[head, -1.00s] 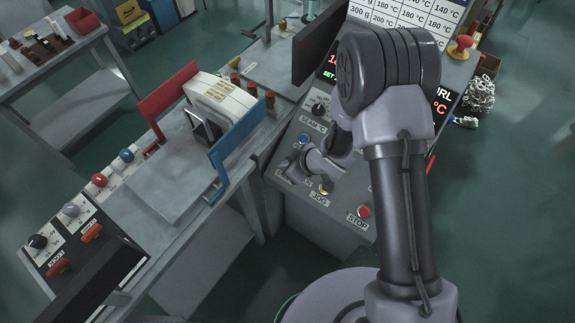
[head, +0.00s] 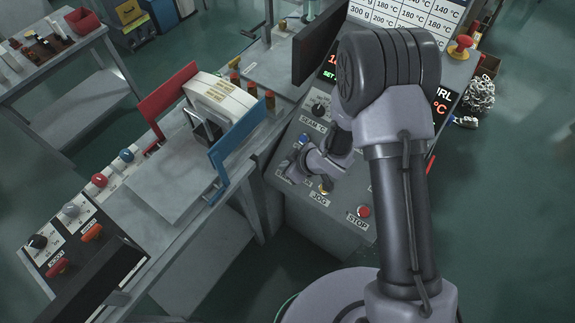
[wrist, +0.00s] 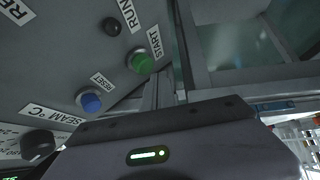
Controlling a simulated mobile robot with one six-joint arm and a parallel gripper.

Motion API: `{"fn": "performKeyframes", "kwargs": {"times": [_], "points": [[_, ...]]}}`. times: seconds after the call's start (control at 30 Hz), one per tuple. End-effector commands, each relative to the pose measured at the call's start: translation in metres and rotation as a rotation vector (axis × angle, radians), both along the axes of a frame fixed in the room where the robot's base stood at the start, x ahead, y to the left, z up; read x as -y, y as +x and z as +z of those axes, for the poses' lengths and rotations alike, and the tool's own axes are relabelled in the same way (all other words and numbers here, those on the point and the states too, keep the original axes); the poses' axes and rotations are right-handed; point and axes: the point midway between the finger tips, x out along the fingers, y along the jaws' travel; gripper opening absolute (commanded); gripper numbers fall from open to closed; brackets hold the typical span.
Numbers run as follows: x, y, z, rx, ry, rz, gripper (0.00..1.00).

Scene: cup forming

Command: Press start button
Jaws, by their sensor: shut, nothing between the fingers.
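The green START button (wrist: 142,63) shows in the wrist view, upper middle, on a grey panel beside its white START label. In the head view my gripper hides that part of the panel. My gripper (head: 290,168) is low over the left part of the sloping control panel (head: 340,228), near the blue RESET button (head: 303,138). In the wrist view its dark body fills the bottom and its shut, empty fingers (wrist: 157,88) point toward the panel, just below the green button. I cannot tell whether they touch it.
The blue RESET button (wrist: 91,102) and a dark knob (wrist: 38,146) are close by. The press station with a blue plate (head: 235,152) stands at left.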

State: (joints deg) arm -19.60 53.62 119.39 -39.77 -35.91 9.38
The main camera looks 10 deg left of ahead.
Motion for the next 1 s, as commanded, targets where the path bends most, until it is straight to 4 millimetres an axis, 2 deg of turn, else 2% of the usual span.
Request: {"fn": "performKeyframes", "kwargs": {"times": [1.0], "points": [[0.003,0.007,-0.010,0.000,0.000,0.000,0.00]]}}
